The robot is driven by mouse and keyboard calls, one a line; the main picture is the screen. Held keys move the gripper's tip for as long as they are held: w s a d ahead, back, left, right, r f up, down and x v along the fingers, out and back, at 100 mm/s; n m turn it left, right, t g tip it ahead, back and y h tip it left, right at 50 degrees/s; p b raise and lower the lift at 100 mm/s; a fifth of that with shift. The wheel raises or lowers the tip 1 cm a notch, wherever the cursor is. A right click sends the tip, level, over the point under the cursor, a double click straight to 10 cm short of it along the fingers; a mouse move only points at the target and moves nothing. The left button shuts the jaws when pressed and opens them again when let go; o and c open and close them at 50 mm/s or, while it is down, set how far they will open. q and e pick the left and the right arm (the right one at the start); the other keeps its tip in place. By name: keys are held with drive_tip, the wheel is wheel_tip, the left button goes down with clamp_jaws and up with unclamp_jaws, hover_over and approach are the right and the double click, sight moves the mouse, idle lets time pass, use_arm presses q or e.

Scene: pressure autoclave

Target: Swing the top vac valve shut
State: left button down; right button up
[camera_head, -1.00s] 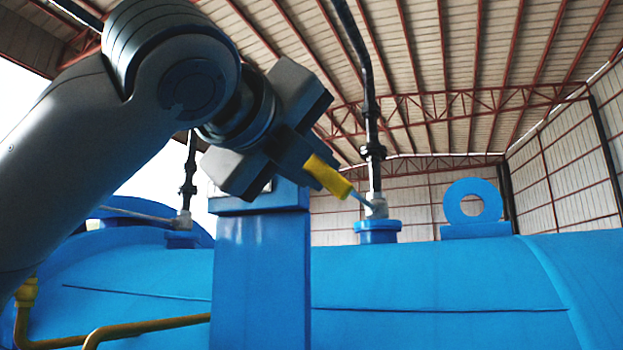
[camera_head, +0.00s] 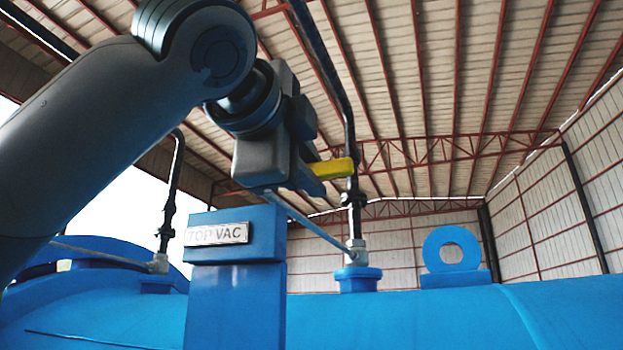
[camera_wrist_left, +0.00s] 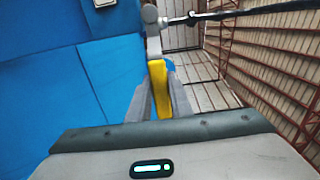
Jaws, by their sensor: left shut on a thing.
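The top vac valve (camera_head: 356,252) stands on a blue flange on top of the vessel, under a dark vertical pipe. A thin grey lever (camera_head: 312,223) runs from it up and left to beneath my left gripper (camera_head: 322,170). The yellow handle grip (camera_head: 338,168) pokes out to the right of the jaws; where it joins the lever is hidden. In the left wrist view the yellow grip (camera_wrist_left: 159,88) lies between the two shut fingers, with the valve (camera_wrist_left: 152,18) beyond it. My right gripper is in neither view.
A blue post with a TOP VAC plate (camera_head: 217,234) stands just below my gripper. A second pipe and valve (camera_head: 160,262) are at the left. A blue lifting eye (camera_head: 432,250) stands to the right. Air above the vessel's right side is clear.

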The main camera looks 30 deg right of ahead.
use_arm(q)
drive_tip(key=shift+r, duration=0.2)
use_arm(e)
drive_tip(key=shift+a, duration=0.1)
use_arm(q)
drive_tip(key=c, duration=1.9)
unclamp_jaws()
drive_tip(key=o, duration=0.3)
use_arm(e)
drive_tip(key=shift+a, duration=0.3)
use_arm(q)
drive_tip(key=shift+f, duration=0.1)
